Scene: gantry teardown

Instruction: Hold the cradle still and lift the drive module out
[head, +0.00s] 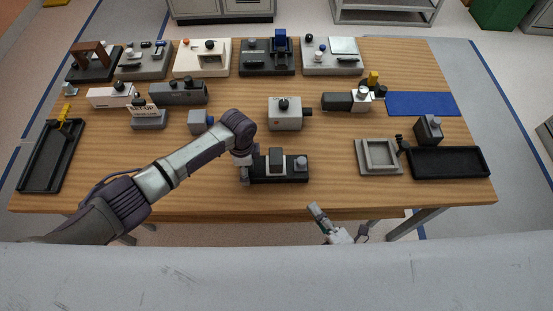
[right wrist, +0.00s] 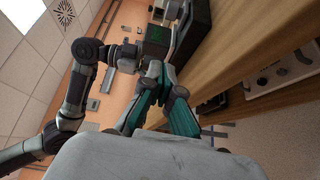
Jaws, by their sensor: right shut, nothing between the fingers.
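A dark block-like unit, which looks like the cradle (head: 262,174), sits near the table's front edge in the head view. A grey-faced block, probably the drive module (head: 276,160), stands upright in its middle, with a round grey knob to its right. My left gripper (head: 245,172) points down at the cradle's left end; its fingers are mostly hidden and I cannot tell whether they grip. My right gripper (head: 318,212) is shut and empty, low in front of the table edge, apart from the cradle. Its teal fingers show in the right wrist view (right wrist: 164,82).
A grey square tray (head: 361,168) and a black tray (head: 450,174) lie to the right. A grey box with a black knob (head: 285,117) stands behind the cradle. Several other devices line the back. A long black tray (head: 35,178) lies far left. Bare wood separates cradle and grey tray.

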